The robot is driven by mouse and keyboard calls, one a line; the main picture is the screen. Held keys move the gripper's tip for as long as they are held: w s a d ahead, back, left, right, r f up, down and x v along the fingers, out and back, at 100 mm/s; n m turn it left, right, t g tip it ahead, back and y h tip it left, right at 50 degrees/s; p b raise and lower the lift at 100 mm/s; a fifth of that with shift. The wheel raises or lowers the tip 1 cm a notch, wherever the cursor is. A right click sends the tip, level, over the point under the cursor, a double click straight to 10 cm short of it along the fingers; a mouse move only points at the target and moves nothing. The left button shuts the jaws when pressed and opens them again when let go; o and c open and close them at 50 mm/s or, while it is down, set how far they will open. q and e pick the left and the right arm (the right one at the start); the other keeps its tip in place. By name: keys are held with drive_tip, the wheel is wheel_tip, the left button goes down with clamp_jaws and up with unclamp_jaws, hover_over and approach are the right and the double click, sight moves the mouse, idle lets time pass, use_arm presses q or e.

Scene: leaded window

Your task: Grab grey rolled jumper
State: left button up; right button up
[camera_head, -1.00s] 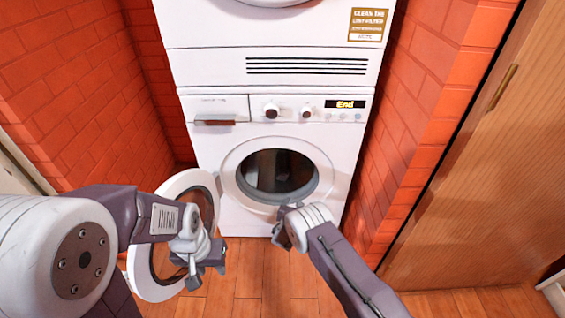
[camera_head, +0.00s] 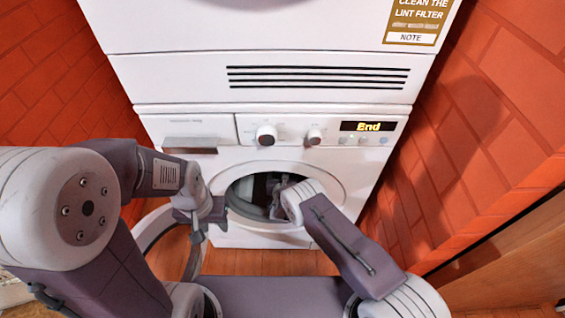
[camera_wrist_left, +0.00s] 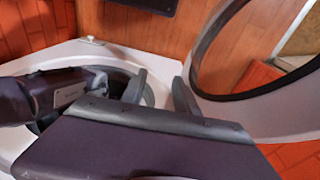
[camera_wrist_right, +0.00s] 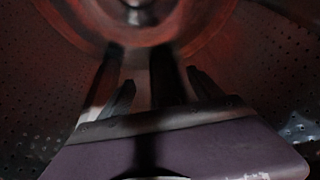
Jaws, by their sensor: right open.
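I cannot make out a grey rolled jumper in any view. The washing machine (camera_head: 350,185) has its round door (camera_head: 155,226) open to the left. My right gripper (camera_head: 279,208) reaches through the round opening into the dark drum. In the right wrist view, its fingers (camera_wrist_right: 160,85) stand apart with nothing visible between them, and the perforated drum wall (camera_wrist_right: 265,60) surrounds them. My left gripper (camera_head: 197,232) is outside, beside the opened door. In the left wrist view, its fingers (camera_wrist_left: 160,85) are apart and empty, close to the door ring (camera_wrist_left: 203,60).
A white appliance (camera_head: 170,75) with a vent and a lint filter label (camera_head: 412,22) stands on top of the washer. Red brick walls (camera_head: 490,110) close in on both sides. The wooden floor (camera_head: 262,262) shows below the washer.

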wheel_tip(320, 180, down, 9)
drive_tip(key=b, duration=0.5)
drive_tip(key=shift+r, duration=0.1)
drive_tip(key=shift+w+b, duration=0.5)
drive_tip(key=shift+w, duration=0.1)
drive_tip(key=shift+w+r, duration=0.15)
drive_tip(key=shift+w, duration=0.05)
drive_tip(key=b+x, duration=0.2)
drive_tip(key=b, duration=0.1)
drive_tip(key=b+x, duration=0.3)
drive_tip(key=shift+d+f, duration=0.1)
drive_tip(key=shift+f, duration=0.25)
drive_tip(key=shift+w, duration=0.3)
drive_tip(key=shift+r, duration=0.3)
drive_tip(key=c, duration=1.4)
